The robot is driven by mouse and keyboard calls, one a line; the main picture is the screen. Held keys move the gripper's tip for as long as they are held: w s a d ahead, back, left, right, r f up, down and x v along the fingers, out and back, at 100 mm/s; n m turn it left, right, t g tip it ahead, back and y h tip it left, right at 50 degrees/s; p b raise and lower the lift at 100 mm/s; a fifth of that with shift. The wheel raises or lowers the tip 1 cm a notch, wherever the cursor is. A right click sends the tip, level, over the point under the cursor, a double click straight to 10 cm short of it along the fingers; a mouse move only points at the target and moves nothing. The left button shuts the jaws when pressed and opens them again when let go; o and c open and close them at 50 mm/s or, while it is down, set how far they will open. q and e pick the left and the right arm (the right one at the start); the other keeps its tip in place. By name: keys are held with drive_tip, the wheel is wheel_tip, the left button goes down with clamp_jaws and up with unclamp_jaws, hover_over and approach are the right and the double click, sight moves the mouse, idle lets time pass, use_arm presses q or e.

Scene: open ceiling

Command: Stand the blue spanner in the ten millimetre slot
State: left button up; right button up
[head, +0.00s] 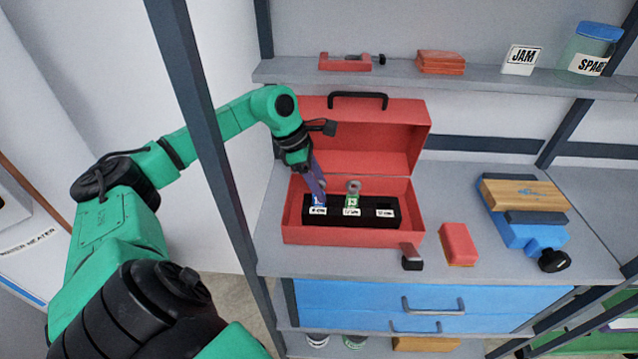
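The blue spanner (319,201) is upright at the left slot of a black rack (367,219) in the open red toolbox (291,214). Its grey head shows beside my gripper, and its lower end is hidden in the rack. The slot's small white label is too blurred to read surely. A green spanner (353,200) marked 13 stands in the middle slot; the right slot looks empty. My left gripper (316,186) points down at the blue spanner from above, its purplish fingers overlapping it. I cannot tell if they are closed on it. My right gripper is not in view.
The toolbox lid (385,135) stands open behind the rack. A blue clamp-like tool with wood (525,195) is farther right. A dark shelf post (205,130) crosses before my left arm.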

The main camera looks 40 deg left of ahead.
use_arm(q)
drive_tip(key=shift+a+r, duration=0.15)
drive_tip(key=shift+r, duration=0.15)
drive_tip(key=v, duration=1.4)
drive_tip(key=shift+p, duration=0.35)
